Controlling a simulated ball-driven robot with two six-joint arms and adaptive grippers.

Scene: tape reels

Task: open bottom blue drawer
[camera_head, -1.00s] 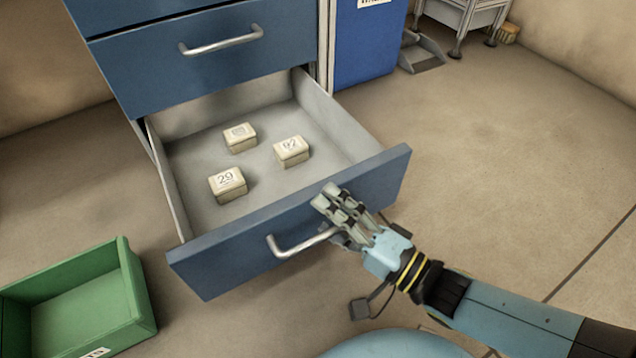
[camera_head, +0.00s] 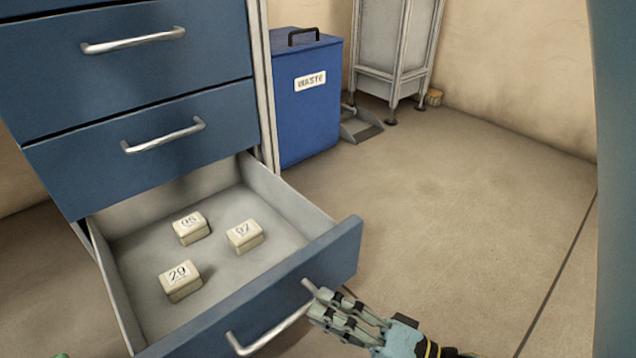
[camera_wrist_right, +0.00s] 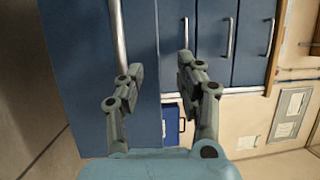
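The bottom blue drawer (camera_head: 335,258) is pulled well out of the blue cabinet in the head view. Its silver handle (camera_head: 268,336) is on the front panel. My right gripper (camera_head: 322,305) is just off the handle's right end, in front of the panel. In the right wrist view, the fingers (camera_wrist_right: 161,72) are apart with nothing between them.
Inside the drawer are three cream boxes, labelled 05 (camera_head: 190,229), 92 (camera_head: 245,237) and 29 (camera_head: 180,281). The drawer above (camera_head: 95,165) is shut. A blue waste bin (camera_head: 308,115) stands right of the cabinet. Open floor (camera_head: 450,200) lies to the right.

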